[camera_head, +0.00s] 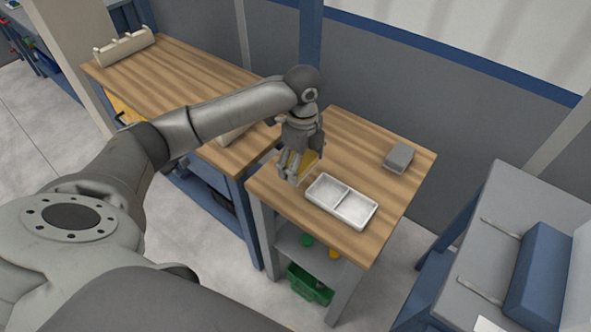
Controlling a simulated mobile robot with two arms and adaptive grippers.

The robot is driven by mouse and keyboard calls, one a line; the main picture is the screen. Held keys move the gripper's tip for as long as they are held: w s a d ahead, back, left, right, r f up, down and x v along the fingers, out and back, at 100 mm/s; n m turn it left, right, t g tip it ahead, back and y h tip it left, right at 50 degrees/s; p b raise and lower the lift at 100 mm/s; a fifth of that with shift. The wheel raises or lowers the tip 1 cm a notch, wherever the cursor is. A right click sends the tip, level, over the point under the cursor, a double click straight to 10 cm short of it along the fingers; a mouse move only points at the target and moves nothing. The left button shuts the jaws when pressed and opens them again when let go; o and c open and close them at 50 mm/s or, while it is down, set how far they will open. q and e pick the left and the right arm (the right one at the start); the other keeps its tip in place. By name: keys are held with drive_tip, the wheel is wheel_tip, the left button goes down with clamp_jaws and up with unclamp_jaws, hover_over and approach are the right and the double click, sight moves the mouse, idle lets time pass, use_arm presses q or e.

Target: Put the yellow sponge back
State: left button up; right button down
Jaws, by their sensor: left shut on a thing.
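My left gripper (291,176) reaches down over the left part of the small wooden-topped table (391,205). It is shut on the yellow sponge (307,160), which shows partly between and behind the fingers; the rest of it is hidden. A white two-part tray (341,203) lies on the same table, just right of the gripper. Both of its compartments look empty. I cannot tell whether the sponge touches the tabletop. My right gripper is not in view.
A grey block (399,157) lies at the table's right rear. A longer wooden workbench (165,75) with a cream rack (124,48) stands to the left. A green bin (309,284) sits on the shelf below. A blue-and-grey bench (510,240) stands right.

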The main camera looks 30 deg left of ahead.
use_arm(q)
drive_tip(key=a+f, duration=0.1)
drive_tip(key=w+a+f, duration=0.1)
drive_tip(key=f, duration=0.1)
drive_tip(key=w+a+f, duration=0.1)
drive_tip(key=shift+w+f, duration=0.1)
drive_tip(key=shift+f, duration=0.3)
wheel_tip(320, 180, down, 4)
drive_tip(key=shift+w+r, duration=0.1)
drive_tip(key=shift+r, duration=0.15)
drive_tip(key=o, duration=0.8)
drive_tip(key=shift+f, duration=0.1)
wheel_tip(320, 180, up, 12)
drive_tip(key=shift+r, duration=0.2)
